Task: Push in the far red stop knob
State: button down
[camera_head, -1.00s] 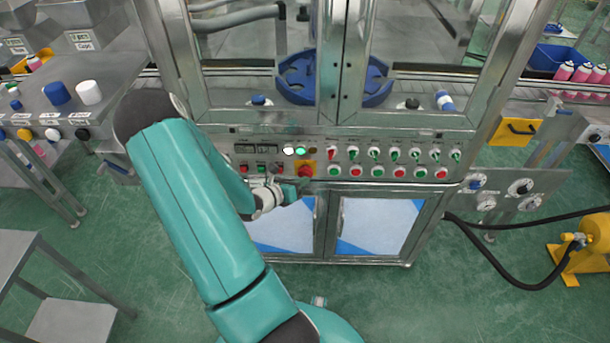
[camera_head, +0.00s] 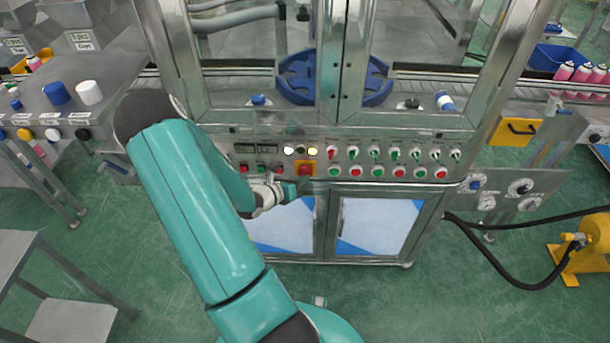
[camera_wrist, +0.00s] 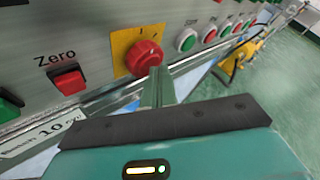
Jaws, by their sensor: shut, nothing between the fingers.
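The red stop knob (camera_wrist: 145,58) sits on a yellow plate on the grey control panel in the wrist view. In the head view the knob (camera_head: 306,168) is small, near the panel's middle. My gripper (camera_wrist: 158,82) is shut and empty, its fingertips just below the knob in the wrist view. In the head view my gripper (camera_head: 291,190) is in front of the panel, below and left of the knob. Whether the fingertips touch the knob cannot be told.
A red Zero button (camera_wrist: 68,80) is left of the yellow plate. Green and red buttons (camera_head: 376,171) run to its right under a row of switches. Cabinet doors (camera_head: 375,225) are below the panel.

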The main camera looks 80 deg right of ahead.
jog(key=shift+s+a, duration=0.2)
jog(key=shift+a, duration=0.5)
jog(key=shift+a, duration=0.1)
jog(key=shift+s+a, duration=0.2)
jog(key=shift+a, duration=0.6)
jog(key=shift+s+a, duration=0.15)
jog(key=shift+a, duration=0.6)
jog(key=shift+s+a, duration=0.2)
jog(key=shift+a, duration=0.6)
